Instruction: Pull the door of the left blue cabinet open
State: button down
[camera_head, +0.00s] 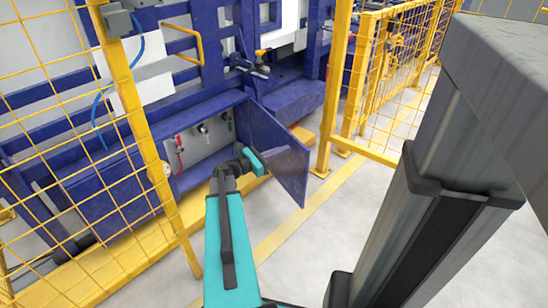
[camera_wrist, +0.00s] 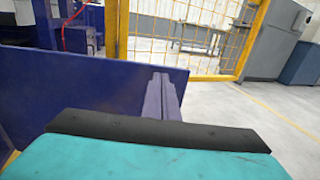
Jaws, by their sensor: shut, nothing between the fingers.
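The left blue cabinet (camera_head: 205,106) stands low against the machine in the head view, and its front is open. Its blue door (camera_head: 283,150) stands swung far outward to the right of the opening. My gripper (camera_head: 256,160) is at the inner side of the door, at the end of my teal arm. I cannot tell if it touches the door. In the wrist view the door (camera_wrist: 70,85) is a broad blue panel. Two narrow bluish bars side by side, apparently my shut fingers (camera_wrist: 162,92), stand in front of it with nothing between them.
Valves with a red handle (camera_head: 180,145) show inside the cabinet. A yellow mesh fence (camera_head: 128,90) stands close to the left of my arm. Another blue cabinet (camera_head: 298,101) is to the right behind the door. Open floor (camera_head: 335,215) lies right of the door.

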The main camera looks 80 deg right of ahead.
aim_at(298, 144)
jog(key=shift+b+x, duration=0.65)
jog(key=shift+x, duration=1.35)
jog(key=shift+d, duration=0.1)
